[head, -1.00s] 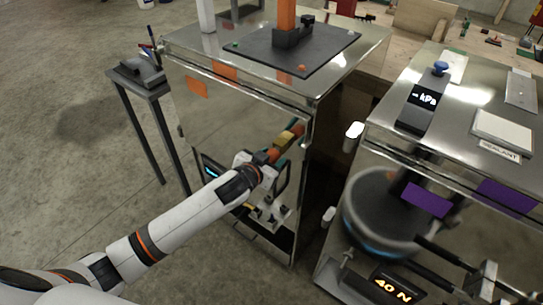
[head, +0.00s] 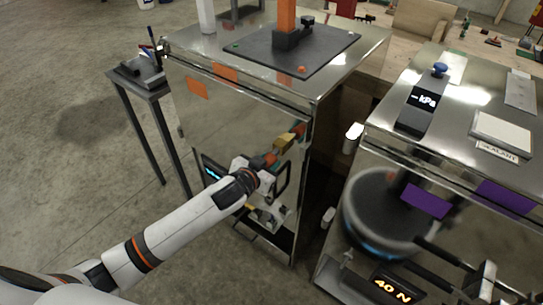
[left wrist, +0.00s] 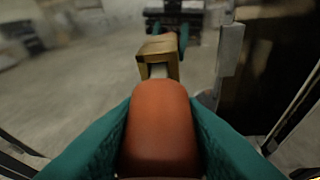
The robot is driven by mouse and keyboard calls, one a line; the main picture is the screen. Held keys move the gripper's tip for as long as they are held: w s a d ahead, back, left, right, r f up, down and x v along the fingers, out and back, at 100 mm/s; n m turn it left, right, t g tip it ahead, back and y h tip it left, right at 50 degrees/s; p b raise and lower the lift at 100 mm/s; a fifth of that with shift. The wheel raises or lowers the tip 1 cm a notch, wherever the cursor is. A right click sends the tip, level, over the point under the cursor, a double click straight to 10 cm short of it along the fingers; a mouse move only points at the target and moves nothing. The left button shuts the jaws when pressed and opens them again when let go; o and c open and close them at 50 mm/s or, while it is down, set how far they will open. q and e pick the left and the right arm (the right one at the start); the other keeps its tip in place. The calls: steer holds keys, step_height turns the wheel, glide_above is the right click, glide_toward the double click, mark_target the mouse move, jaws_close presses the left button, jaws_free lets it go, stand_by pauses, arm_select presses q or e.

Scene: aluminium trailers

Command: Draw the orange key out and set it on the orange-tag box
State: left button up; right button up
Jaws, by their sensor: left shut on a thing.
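The orange-tag box (head: 230,120) is a shiny metal cabinet with orange tags on its front and top edge. My left gripper (head: 268,161) is at its front, shut on the orange key. In the left wrist view the key's rounded orange handle (left wrist: 161,128) sits between teal fingertips. A short pale metal piece runs from the handle to a brass block (left wrist: 158,50), which also shows in the head view (head: 284,142). I cannot tell how deep the key sits. Orange and teal shapes beyond the block look like a reflection in the shiny front. My right gripper is out of view.
A dark plate (head: 255,50) with an orange post (head: 287,15) covers much of the box top; bare metal surrounds it. A small dark stand (head: 140,78) is at the left. A second metal unit with a purple tag (head: 426,200) stands to the right.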

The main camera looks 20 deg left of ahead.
arm_select(q)
steer(key=shift+s+a+f+p, duration=0.15)
steer(key=shift+s+a+p, duration=0.1)
steer(key=shift+s, duration=0.65)
steer(key=shift+s+a+f+p, duration=0.15)
steer(key=shift+s+a, duration=0.15)
steer(key=shift+s, duration=0.55)
steer(key=shift+s+a+f+p, duration=0.1)
steer(key=shift+s+a+p, duration=0.15)
steer(key=shift+s, duration=0.65)
steer(key=s+r+n+y, duration=0.1)
steer(key=s+r, duration=0.2)
steer(key=r, duration=0.3)
steer(key=s+r+n+y, duration=0.1)
steer(key=s+r, duration=0.3)
steer(key=r, duration=0.3)
steer(key=shift+r+y, duration=0.3)
steer(key=shift+d, duration=0.2)
